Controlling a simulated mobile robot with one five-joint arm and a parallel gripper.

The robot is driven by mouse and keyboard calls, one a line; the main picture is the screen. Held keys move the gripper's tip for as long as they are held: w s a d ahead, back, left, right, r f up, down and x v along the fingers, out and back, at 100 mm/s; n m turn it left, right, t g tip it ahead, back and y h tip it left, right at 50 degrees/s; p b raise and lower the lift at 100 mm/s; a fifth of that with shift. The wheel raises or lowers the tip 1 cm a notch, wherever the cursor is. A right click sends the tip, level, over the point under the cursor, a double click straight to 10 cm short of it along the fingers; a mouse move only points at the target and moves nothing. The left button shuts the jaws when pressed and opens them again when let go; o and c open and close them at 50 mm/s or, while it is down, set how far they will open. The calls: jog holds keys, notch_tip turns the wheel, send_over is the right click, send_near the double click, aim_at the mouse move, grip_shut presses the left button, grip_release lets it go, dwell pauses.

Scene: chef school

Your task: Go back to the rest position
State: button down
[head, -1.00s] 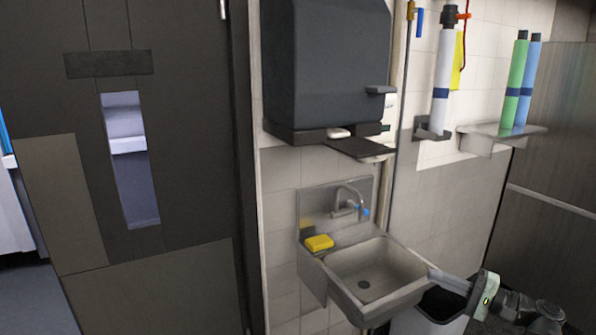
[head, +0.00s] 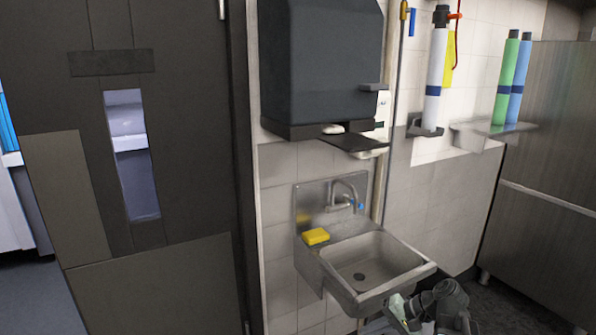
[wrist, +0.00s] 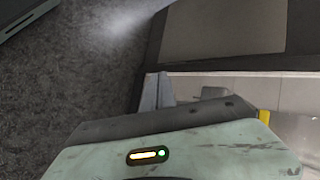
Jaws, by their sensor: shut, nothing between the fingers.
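My gripper (head: 396,308) is low at the bottom edge of the head view, just in front of the sink's right front corner. My folded arm runs to its right, and part of the gripper is cut off by the frame edge. In the wrist view, the green and dark gripper housing fills the bottom, with a grey finger (wrist: 157,92) pointing up. The gripper is shut and nothing is held in it.
A steel sink (head: 372,264) with a yellow sponge (head: 315,236) is close to the arm. A dark dispenser (head: 320,65) hangs above it. A dark door (head: 160,170) stands left. A shelf (head: 470,134) holds green and blue rolls at right.

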jog(key=s+a+f+n+g+h, duration=0.3)
jog(key=s+f+n+h, duration=0.15)
jog(key=f+h, duration=0.4)
notch_tip(320, 180, up, 16)
jog(key=p, duration=1.4)
jog(key=shift+w+p, duration=0.25)
jog(key=shift+p, duration=0.15)
jog(key=shift+f+n+h, duration=0.15)
jog(key=shift+n+h, duration=0.1)
